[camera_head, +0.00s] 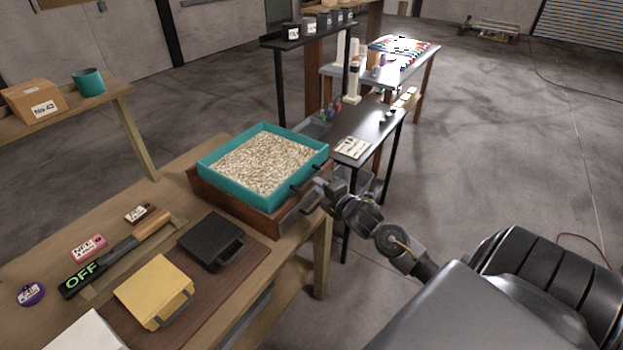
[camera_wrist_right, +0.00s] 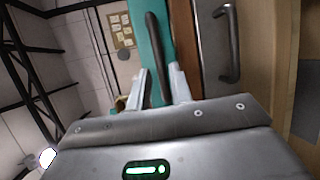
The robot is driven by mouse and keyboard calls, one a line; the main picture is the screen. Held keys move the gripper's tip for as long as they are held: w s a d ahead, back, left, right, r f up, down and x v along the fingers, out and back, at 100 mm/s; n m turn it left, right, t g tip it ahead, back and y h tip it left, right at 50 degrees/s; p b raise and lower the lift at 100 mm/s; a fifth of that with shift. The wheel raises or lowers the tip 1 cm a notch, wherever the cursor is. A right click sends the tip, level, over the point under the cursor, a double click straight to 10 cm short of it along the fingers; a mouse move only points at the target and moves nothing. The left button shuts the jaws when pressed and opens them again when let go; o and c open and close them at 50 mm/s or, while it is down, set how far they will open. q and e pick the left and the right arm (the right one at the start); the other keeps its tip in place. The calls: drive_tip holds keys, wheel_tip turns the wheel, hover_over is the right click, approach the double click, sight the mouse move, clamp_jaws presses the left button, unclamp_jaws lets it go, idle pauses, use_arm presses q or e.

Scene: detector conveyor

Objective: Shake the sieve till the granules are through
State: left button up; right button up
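The sieve is a teal square tray (camera_head: 214,178) filled with pale granules (camera_head: 262,162). It sits on a brown wooden box (camera_head: 222,201) on the workbench. The sieve's dark handle (camera_head: 307,176) is on its right side. My right gripper (camera_head: 318,187) is at that handle. In the right wrist view the handle (camera_wrist_right: 154,50) runs between the two pale fingers of my right gripper (camera_wrist_right: 160,85), which sit close on both sides of it. The teal wall (camera_wrist_right: 145,45) shows behind. The inside of the box is hidden under the sieve. My left gripper is not in view.
The box has its own handle (camera_head: 298,205) below the sieve's. A dark table (camera_head: 378,128) stands behind.

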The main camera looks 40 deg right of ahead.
drive_tip(key=x, duration=0.4)
drive_tip(key=shift+w+f+p, duration=0.15)
drive_tip(key=shift+w+p, duration=0.25)
clamp_jaws()
